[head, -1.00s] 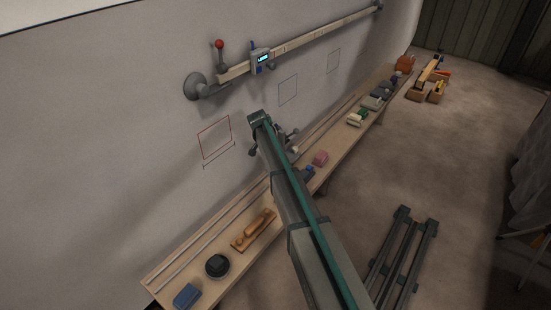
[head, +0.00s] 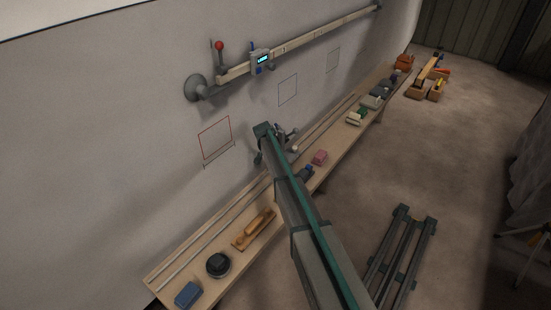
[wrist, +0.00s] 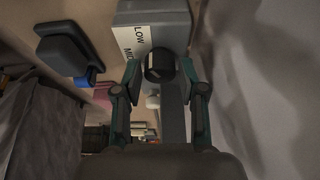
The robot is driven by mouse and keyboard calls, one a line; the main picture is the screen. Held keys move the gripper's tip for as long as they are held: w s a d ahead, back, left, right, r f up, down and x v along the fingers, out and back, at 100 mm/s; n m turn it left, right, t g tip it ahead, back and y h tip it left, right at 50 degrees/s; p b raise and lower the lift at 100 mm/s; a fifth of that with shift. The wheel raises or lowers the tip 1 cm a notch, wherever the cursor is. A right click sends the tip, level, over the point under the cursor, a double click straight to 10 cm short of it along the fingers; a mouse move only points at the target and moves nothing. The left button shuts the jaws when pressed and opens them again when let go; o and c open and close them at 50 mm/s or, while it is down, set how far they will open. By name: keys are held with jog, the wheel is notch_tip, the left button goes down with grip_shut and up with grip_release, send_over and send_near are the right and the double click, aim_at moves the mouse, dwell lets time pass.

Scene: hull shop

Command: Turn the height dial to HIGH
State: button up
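The height dial (wrist: 159,66) is a round black knob with a pale mark, in the upper middle of the wrist view. It sits on a grey box (wrist: 153,15) with a white label (wrist: 131,42) that reads LOW and MID; no HIGH mark can be read. My gripper (wrist: 160,80) is open, one finger on either side of the dial. A narrow gap seems to show between each finger and the knob. In the head view my arm hides the dial and most of the gripper.
A wooden bench (head: 335,131) runs along the pale hull wall (head: 110,130), with a plane (head: 254,230), a pink block (head: 320,157) and other items on it. A rail (head: 310,40) with a red-knobbed lever (head: 219,46) is mounted above. The wall lies close on the gripper's right in the wrist view.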

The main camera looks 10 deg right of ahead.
grip_shut()
jog(key=shift+n+b, duration=0.3)
jog(key=shift+b, duration=0.05)
jog(key=n+t+y+b, duration=0.1)
jog(key=n+b, duration=0.1)
jog(key=n, duration=0.1)
jog(key=shift+s+d+f+n, duration=0.1)
jog(key=shift+n, duration=0.2)
jog(key=n+y+b, duration=0.1)
jog(key=n, duration=0.1)
jog(key=n+y+b, duration=0.1)
jog(key=n, duration=0.2)
jog(key=shift+d+t, duration=0.15)
jog(key=shift+t, duration=0.15)
jog(key=n+y+b, duration=0.1)
jog(key=n, duration=0.3)
jog(key=shift+d+y+b, duration=0.1)
jog(key=shift+y+b, duration=0.3)
jog(key=n, duration=0.1)
jog(key=n+g+y+b, duration=0.1)
jog(key=n, duration=0.1)
jog(key=shift+w+n, duration=0.2)
jog(key=shift+n, duration=0.1)
jog(key=n+g+b, duration=0.1)
jog(key=n, duration=0.1)
jog(key=n+y+b, duration=0.1)
jog(key=n, duration=0.2)
jog(key=shift+d+n+g, duration=0.1)
jog(key=shift+n+g, duration=0.2)
jog(key=shift+g, duration=0.1)
